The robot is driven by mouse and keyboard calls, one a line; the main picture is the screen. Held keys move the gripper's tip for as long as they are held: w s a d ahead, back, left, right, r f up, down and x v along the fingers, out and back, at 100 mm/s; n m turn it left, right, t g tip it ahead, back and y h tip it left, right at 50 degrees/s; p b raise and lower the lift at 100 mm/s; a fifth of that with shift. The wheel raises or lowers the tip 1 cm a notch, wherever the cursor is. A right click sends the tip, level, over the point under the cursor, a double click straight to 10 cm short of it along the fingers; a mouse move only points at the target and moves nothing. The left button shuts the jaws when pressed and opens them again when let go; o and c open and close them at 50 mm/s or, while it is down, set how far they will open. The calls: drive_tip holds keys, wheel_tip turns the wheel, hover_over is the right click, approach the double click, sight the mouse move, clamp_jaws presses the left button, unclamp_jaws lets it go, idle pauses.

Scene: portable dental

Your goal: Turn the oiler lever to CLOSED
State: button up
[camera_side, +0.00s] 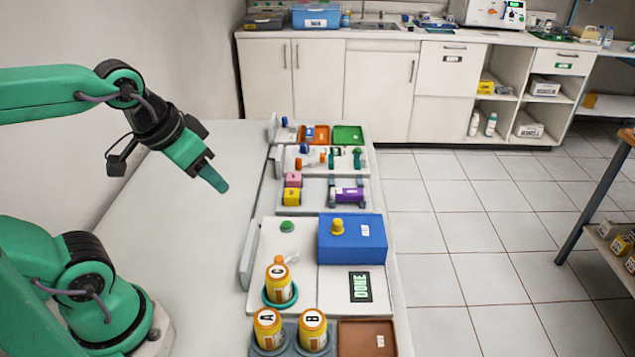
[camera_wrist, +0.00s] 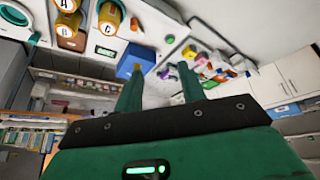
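No part is labelled as the oiler in a way I can read, so I cannot tell for sure which lever it is or how it is set. A small orange lever-like part (camera_side: 287,260) lies on the near white panel, behind bottle C. Farther back, a module carries small red-orange fittings (camera_side: 302,162) and an upright green part (camera_side: 357,156). My gripper (camera_side: 218,184) hangs in the air left of the panels, pointing down and right, touching nothing. In the wrist view my gripper (camera_wrist: 160,72) has its two green fingers apart with nothing between them.
A blue box (camera_side: 352,240) with a yellow knob (camera_side: 338,227) stands near a green button (camera_side: 287,226) and a DONE display (camera_side: 360,287). Orange bottles A (camera_side: 267,330), B (camera_side: 312,332) and C (camera_side: 279,285) stand in front. The table left of the panels (camera_side: 190,240) is clear.

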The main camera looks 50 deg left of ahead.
drive_tip(key=w+d+f+n+g, duration=0.2)
drive_tip(key=w+d+f, duration=0.1)
drive_tip(key=w+f, duration=0.1)
drive_tip(key=n+g, duration=0.2)
drive_tip(key=g, duration=0.1)
approach(279, 258)
drive_tip(key=shift+a, duration=0.15)
drive_tip(key=shift+w+f, duration=0.15)
drive_tip(key=shift+f, duration=0.35)
drive_tip(key=shift+f, duration=3.9)
clamp_jaws()
